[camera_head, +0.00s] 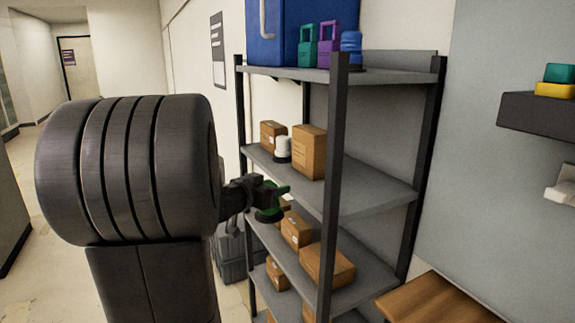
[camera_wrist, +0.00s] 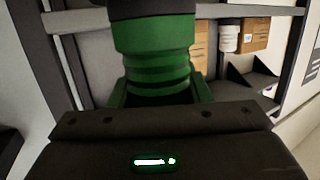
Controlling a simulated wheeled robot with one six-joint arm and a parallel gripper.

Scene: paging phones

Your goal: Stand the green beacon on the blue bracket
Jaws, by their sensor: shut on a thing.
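My gripper (camera_head: 272,198) is shut on the green beacon (camera_head: 268,214), in front of the left end of the shelf rack. In the wrist view the beacon (camera_wrist: 155,62) is a ribbed green cylinder between my gripper's fingers (camera_wrist: 158,92), with its dark end at the top of the picture. In the head view the beacon is small and partly covered by my gripper. I cannot make out a blue bracket in either view.
The grey rack (camera_head: 340,200) has dark posts. Cardboard boxes (camera_head: 310,153) and a white cylinder (camera_head: 283,146) stand on a middle shelf. A blue container (camera_head: 280,25) and blue cylinder (camera_head: 351,45) are on top. A dark wall ledge (camera_head: 540,120) holds coloured blocks.

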